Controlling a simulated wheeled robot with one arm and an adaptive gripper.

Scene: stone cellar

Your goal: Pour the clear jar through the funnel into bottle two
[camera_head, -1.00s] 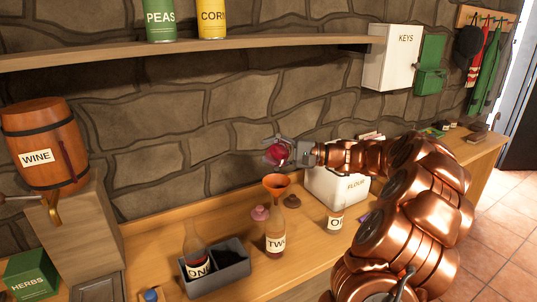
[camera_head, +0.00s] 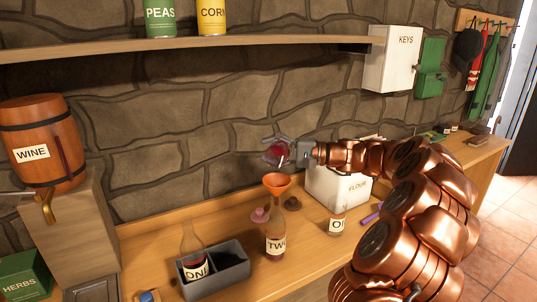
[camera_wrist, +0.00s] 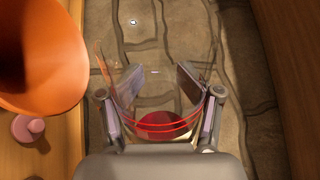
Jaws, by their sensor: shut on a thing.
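My gripper (camera_head: 287,150) is shut on the clear jar (camera_head: 272,154), which holds some red liquid, and keeps it in the air above the counter. In the wrist view the jar (camera_wrist: 160,75) sits between the two fingers, with the red liquid pooled at its near end. The orange funnel (camera_head: 277,182) stands in the neck of bottle two (camera_head: 275,232), which is upright on the counter, just below and near the jar. The funnel's mouth (camera_wrist: 40,50) fills the upper left of the wrist view. Bottle two looks to hold some dark red liquid.
Bottle one (camera_head: 193,252) stands in a grey tray (camera_head: 233,277). A white flour bin (camera_head: 328,184), a bottle labelled "OIL" partly hidden (camera_head: 338,214), and pink (camera_head: 260,215) and brown stoppers (camera_head: 293,203) are on the counter. A shelf (camera_head: 220,45) runs above; a wine barrel (camera_head: 40,140) stands left.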

